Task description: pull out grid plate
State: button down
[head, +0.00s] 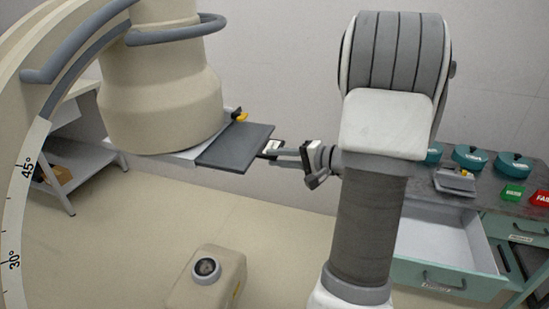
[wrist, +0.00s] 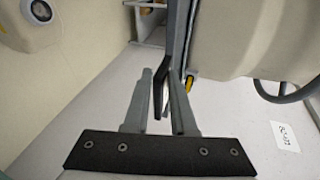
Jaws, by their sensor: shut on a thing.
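The grid plate (head: 236,146) is a flat dark grey panel partly out from under the large beige column of the C-arm in the head view. Its near right part is clear of the housing. My gripper (head: 272,152) is at its right edge, shut on a small part there. In the wrist view the plate shows nearly edge-on as a dark upright strip (wrist: 174,40). My gripper's fingers (wrist: 163,108) close around a dark handle-like piece beside it. The plate's far end is hidden or hard to make out.
The beige C-arm (head: 160,90) with its angle scale fills the left. A beige box with a round dark knob (head: 206,267) stands below. At right, a teal cabinet has an open, empty-looking drawer (head: 440,235); round teal pots (head: 470,157) stand on top. A shelf cart (head: 75,170) is behind left.

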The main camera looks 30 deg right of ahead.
jog(key=s+d+b, duration=0.3)
jog(key=s+d, duration=0.4)
jog(key=s, duration=0.2)
jog(key=shift+s+d, duration=0.3)
jog(key=shift+s, duration=0.05)
dwell(2.9)
jog(key=shift+s+d+b, duration=0.25)
jog(key=shift+s+b, duration=0.1)
